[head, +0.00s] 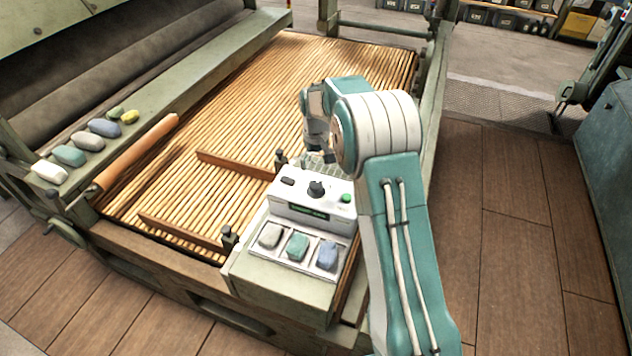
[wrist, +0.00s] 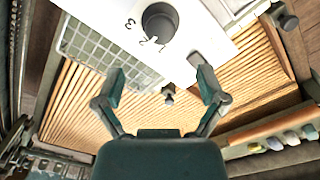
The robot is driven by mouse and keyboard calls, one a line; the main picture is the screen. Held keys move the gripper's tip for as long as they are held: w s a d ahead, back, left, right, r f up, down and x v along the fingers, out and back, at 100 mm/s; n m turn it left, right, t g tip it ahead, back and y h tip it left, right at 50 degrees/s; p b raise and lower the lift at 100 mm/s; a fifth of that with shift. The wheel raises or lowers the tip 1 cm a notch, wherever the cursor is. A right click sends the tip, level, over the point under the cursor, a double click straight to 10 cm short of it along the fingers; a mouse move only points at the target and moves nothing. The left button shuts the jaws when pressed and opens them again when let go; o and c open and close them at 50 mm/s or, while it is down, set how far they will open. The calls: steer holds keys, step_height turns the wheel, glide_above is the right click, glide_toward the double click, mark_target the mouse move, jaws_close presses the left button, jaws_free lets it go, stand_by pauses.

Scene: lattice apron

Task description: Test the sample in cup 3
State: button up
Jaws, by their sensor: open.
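A white tester box (head: 312,206) stands on the near right corner of the slatted bed. On its top is a dark selector knob (head: 316,189), with a green button (head: 345,198) to its right. In the wrist view the knob (wrist: 160,22) has the numbers 1, 2 and 3 beside it; I cannot surely tell its setting. In front of the box, a tray holds a grey sample (head: 270,236), a teal sample (head: 297,246) and a blue sample (head: 327,256); I read no cup numbers there. My gripper (wrist: 158,74) is open and empty, apart from the knob.
Several coloured lumps (head: 88,141) lie on the ledge at the left, beside a wooden roller (head: 137,152). Brown bars (head: 180,231) cross the slatted bed (head: 250,95). A wire grid (wrist: 85,48) lies beside the box. Open wooden floor (head: 520,240) is at the right.

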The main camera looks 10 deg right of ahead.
mark_target(316, 184)
step_height(316, 184, down, 8)
steer(key=shift+f, duration=0.25)
steer(key=c, duration=1.2)
